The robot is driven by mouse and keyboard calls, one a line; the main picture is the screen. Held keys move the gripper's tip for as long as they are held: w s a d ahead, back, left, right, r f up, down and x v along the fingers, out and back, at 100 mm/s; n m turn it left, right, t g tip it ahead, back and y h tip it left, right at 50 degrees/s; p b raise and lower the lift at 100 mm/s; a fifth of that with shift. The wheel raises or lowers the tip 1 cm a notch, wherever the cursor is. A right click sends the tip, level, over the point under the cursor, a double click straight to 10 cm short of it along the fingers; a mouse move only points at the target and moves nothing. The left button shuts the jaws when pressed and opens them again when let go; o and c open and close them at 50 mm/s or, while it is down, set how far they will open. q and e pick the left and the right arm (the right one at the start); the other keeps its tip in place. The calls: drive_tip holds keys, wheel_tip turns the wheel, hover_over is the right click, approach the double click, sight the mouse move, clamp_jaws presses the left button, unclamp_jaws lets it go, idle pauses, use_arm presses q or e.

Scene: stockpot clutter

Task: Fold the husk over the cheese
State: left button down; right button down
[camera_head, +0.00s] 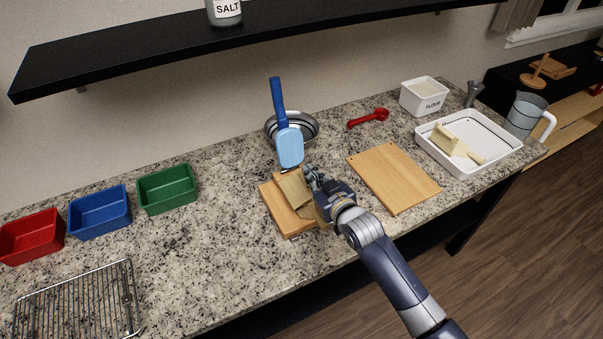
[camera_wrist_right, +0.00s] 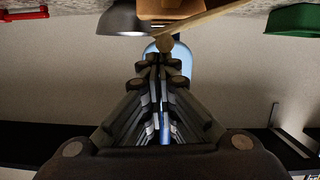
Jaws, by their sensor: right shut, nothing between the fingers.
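A tan husk (camera_head: 295,190) lies on the small wooden board (camera_head: 271,206) at the middle of the counter; its surface looks tilted. In the right wrist view, a thin tan edge that looks like the husk (camera_wrist_right: 200,20) shows just beyond the fingertips. No cheese can be made out at the husk; the husk and my gripper may hide it. My right gripper (camera_head: 310,174) is shut and empty at the husk's right far edge; I cannot tell whether it touches. Its closed fingers also show in the right wrist view (camera_wrist_right: 161,58). My left gripper is not in view.
A metal bowl (camera_head: 308,125) with a blue spatula (camera_head: 289,145) stands behind the board. A larger cutting board (camera_head: 394,178) lies right. A white tray (camera_head: 486,161) holds pale pieces. Red, blue and green bins (camera_head: 167,187) and a wire rack (camera_head: 78,305) are left. A shelf (camera_head: 130,52) overhangs.

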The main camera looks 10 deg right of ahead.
drive_tip(key=shift+w+d+f+m+y, duration=0.3)
drive_tip(key=shift+d+f+m+y, duration=0.1)
drive_tip(key=shift+d+f+m, duration=0.4)
drive_tip(key=shift+w+d+f+b, duration=0.15)
drive_tip(key=shift+d+f+b, duration=0.1)
drive_tip(key=shift+d+b, duration=0.2)
